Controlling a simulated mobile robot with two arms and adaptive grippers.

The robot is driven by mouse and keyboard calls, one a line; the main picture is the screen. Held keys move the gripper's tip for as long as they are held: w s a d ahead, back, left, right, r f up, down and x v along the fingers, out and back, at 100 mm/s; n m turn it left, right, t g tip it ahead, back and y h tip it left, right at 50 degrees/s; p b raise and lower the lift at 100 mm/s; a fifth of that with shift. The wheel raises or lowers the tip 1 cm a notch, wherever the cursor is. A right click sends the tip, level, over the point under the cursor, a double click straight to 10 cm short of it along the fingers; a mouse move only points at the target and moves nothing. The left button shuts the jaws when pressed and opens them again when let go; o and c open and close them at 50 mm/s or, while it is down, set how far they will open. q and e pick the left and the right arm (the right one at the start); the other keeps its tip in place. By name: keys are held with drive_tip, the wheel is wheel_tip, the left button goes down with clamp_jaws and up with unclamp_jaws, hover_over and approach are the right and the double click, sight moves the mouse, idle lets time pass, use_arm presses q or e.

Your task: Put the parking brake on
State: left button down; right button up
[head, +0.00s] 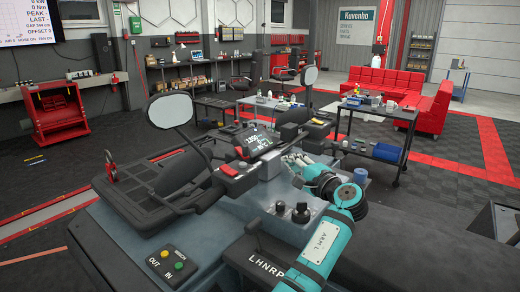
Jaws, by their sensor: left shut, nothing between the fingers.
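A quad-type vehicle fills the lower half of the head view, with its handlebar and lit display (258,140) in the middle. A red switch block (236,169) sits on the left part of the bar. A gear lever (254,228) stands in a panel marked LHNRP (266,268). No part is labelled as the parking brake, and I cannot tell which lever it is. My left arm, teal, reaches over the vehicle. Its gripper (299,181) is shut and empty, close to the handlebar's right side; its fingertips are small and partly hidden. My right gripper is out of view.
Two mirrors (170,110) (309,76) stick up from the bar. A winch box (172,263) marked OUT and IN and two black knobs (300,212) sit on the bodywork. A cart (385,153), a red sofa (385,82) and workbenches stand behind.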

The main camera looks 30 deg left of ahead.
use_arm(q)
drive_tip(key=w+a+p, duration=0.1)
drive_tip(key=a+p, duration=0.5)
drive_tip(key=a, duration=0.5)
drive_tip(key=shift+w+a, duration=0.25)
drive_tip(key=shift+w, duration=0.05)
drive_tip(key=shift+f, duration=0.1)
